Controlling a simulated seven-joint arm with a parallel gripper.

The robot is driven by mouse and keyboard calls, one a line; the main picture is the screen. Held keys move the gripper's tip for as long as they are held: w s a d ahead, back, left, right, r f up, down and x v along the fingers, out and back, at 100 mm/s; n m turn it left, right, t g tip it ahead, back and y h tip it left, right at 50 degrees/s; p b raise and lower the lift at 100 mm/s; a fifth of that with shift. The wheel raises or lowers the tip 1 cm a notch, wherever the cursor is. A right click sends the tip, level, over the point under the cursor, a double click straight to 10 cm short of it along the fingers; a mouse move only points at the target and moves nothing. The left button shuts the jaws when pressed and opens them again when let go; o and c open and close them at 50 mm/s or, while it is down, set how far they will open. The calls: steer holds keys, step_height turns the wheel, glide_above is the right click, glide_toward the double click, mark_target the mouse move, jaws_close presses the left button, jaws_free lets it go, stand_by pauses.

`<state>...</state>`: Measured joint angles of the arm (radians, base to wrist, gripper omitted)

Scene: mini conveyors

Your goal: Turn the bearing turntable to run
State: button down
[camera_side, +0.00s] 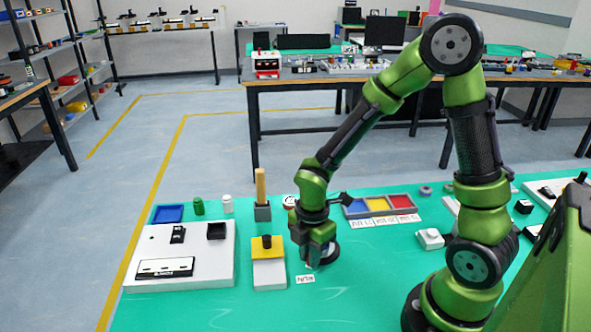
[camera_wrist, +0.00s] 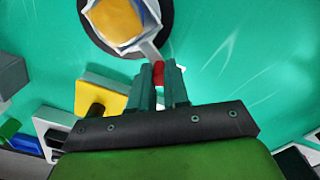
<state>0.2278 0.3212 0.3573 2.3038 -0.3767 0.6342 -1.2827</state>
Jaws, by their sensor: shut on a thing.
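The bearing turntable (camera_wrist: 163,38) shows in the wrist view at the top, cut off by the frame edge. It has a round black base, a pale plate with an orange top (camera_wrist: 118,18), and a light arm ending in a red tip (camera_wrist: 158,70). My gripper (camera_wrist: 160,80) is shut on that red tip, one finger on each side. In the side view my gripper (camera_side: 316,258) is low over the green table, and only the dark edge of the turntable (camera_side: 332,253) shows behind it. A white label reading RUN (camera_side: 305,279) lies in front of it.
A yellow and white block with a black knob (camera_side: 267,241) stands close on the left. Further left is a white panel (camera_side: 210,260) with black parts. A tray with blue, yellow and red compartments (camera_side: 381,206) lies behind. The table front is clear.

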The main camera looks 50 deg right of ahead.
steer(key=shift+s+d+n, duration=0.1)
steer(key=shift+s+n, duration=0.05)
steer(key=shift+n, duration=0.35)
stand_by(0.3)
steer(key=c, duration=1.1)
jaws_free()
steer(key=shift+r, duration=0.1)
step_height(320, 180, up, 17)
